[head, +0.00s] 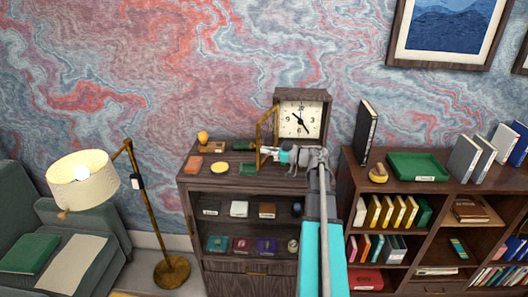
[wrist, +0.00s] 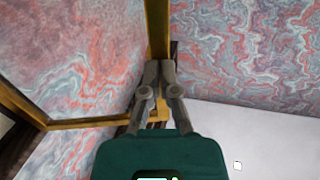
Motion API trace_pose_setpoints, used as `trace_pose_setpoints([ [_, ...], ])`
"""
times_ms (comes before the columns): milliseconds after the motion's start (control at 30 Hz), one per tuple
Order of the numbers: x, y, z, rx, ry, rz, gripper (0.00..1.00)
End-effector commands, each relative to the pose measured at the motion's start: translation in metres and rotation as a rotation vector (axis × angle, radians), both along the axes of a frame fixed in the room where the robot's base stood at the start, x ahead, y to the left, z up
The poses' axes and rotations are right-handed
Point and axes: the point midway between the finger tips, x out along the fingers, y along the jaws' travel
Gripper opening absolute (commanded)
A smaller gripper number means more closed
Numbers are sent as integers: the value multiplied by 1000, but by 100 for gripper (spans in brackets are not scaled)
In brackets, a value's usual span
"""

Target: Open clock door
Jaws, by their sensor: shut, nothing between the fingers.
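The clock (head: 313,122) has a dark wooden case and a white face and stands on top of the dark wooden cabinet. Its brass-framed door (head: 258,140) stands open, swung out from the left side of the face. My gripper (head: 268,153) is low in front of the clock, beside the door's lower part. The fingers hide part of that corner.
The cabinet top (head: 200,173) also holds an orange object (head: 203,138), a yellow disc (head: 220,167) and small books. A floor lamp (head: 85,180) stands left. Room is free left of the door, above the cabinet.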

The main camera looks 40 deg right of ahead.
Motion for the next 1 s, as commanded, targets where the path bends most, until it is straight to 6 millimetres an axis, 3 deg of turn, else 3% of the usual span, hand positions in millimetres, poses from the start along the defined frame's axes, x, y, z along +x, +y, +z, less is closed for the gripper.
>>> trace_pose_setpoints([
  [367, -17, -15, 0, 0, 0, 2, 0],
  [1000, -91, -62, 0, 0, 0, 3, 0],
])
